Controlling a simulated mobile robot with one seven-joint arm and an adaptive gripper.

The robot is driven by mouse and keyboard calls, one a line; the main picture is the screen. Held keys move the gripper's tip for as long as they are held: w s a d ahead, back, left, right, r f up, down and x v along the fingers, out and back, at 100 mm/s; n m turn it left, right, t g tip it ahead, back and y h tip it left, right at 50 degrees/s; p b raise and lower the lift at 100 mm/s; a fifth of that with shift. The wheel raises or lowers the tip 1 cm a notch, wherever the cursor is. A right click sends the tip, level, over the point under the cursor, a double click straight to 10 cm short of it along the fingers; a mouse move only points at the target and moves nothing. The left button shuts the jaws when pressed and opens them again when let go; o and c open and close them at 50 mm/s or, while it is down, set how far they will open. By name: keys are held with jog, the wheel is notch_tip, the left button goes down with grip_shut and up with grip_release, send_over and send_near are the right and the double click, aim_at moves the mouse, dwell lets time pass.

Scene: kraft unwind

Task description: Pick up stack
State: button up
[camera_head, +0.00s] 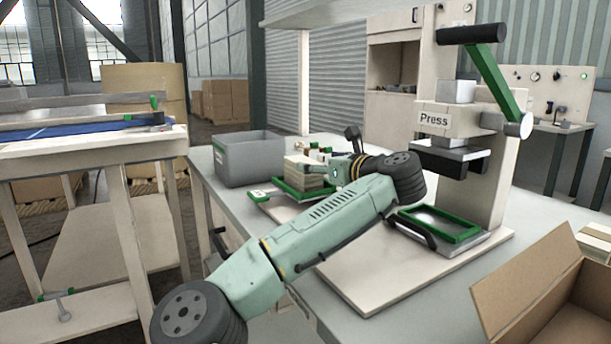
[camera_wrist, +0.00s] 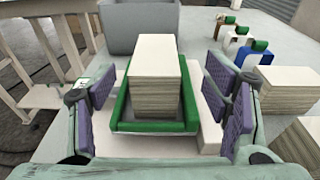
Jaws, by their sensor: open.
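A stack (camera_wrist: 153,80) of flat, cream-coloured sheets or boards stands upright in a green-rimmed tray (camera_wrist: 152,127) in the wrist view. In the head view the stack (camera_head: 305,171) shows beside my gripper, with the green tray (camera_head: 284,190) under it. My gripper (camera_wrist: 170,105) is open, with one purple-padded finger pair left of the stack and one right of it. The pads look apart from the stack, with gaps on both sides. In the head view my gripper (camera_head: 331,172) is partly hidden by my wrist, so its fingertips are hard to make out.
A grey bin (camera_head: 248,158) stands just behind the tray. More stacks (camera_wrist: 286,90) and several small green-topped items (camera_wrist: 240,33) lie to the right in the wrist view. The press (camera_head: 470,140) stands right of my arm, and an open cardboard box (camera_head: 530,285) sits at the front right.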

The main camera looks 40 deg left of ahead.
aim_at(303, 160)
jog(key=x, duration=0.5)
jog(key=p+x, duration=0.1)
jog(key=x, duration=0.1)
jog(key=shift+s+a, duration=0.15)
jog(key=shift+a, duration=0.3)
jog(key=c, duration=1.4)
jog(key=shift+r, duration=0.1)
jog(key=shift+c, duration=0.2)
jog(key=shift+r, duration=0.4)
notch_tip(303, 160, up, 3)
jog(key=shift+d+f, duration=0.1)
jog(key=s+d+b, duration=0.1)
jog(key=s+d, duration=0.2)
jog(key=s, duration=0.4)
jog(key=s+d+r+b, duration=0.1)
jog(key=s+d, duration=0.2)
jog(key=s, duration=0.5)
jog(key=shift+r, duration=0.15)
